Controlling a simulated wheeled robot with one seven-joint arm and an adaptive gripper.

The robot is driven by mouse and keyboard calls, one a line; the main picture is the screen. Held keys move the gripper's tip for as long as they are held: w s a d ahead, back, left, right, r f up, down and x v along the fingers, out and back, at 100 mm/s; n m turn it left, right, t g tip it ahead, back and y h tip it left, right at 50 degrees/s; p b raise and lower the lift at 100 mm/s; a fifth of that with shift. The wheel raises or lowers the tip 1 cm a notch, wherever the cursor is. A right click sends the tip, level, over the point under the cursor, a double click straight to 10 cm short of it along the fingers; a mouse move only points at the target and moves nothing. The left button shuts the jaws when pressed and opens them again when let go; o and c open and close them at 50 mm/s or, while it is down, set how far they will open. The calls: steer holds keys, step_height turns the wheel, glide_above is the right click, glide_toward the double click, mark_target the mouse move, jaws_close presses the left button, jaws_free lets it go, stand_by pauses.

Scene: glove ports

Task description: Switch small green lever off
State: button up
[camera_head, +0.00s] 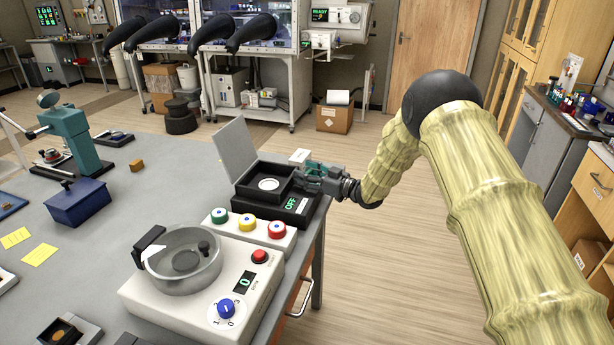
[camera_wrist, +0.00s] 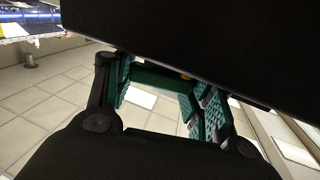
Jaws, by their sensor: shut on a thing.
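A black device (camera_head: 268,190) with a raised grey lid stands at the table's right edge. Its green display (camera_head: 290,203) reads OFF. My gripper (camera_head: 312,172) is at the device's right side, close to its rim. In the wrist view, its teal-padded fingers (camera_wrist: 160,90) are spaced apart, with a dark green bar between them (camera_wrist: 158,78), which looks like the small green lever. My gripper is shut on it. The head view does not show the lever clearly; my fingers cover that spot. The device's dark body fills the top of the wrist view.
A white strip with green, yellow and red buttons (camera_head: 248,226) stands in front of the device. A white stirrer unit with a metal pot (camera_head: 184,258) is nearer. A blue box (camera_head: 78,203) stands at left. The floor right of the table is clear.

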steer(key=n+g+b, duration=0.1)
steer(key=n+g+y+b, duration=0.1)
steer(key=shift+w+a+f+g, duration=0.15)
steer(key=shift+w+g, duration=0.05)
steer(key=shift+g, duration=0.2)
steer(key=shift+r+n+g+y+b, duration=0.2)
steer(key=shift+n+g+y+b, duration=0.3)
steer(key=shift+g+b, duration=0.25)
steer(key=shift+a, duration=0.1)
steer(key=o, duration=1)
steer(key=shift+s, duration=0.1)
steer(key=v, duration=1.2)
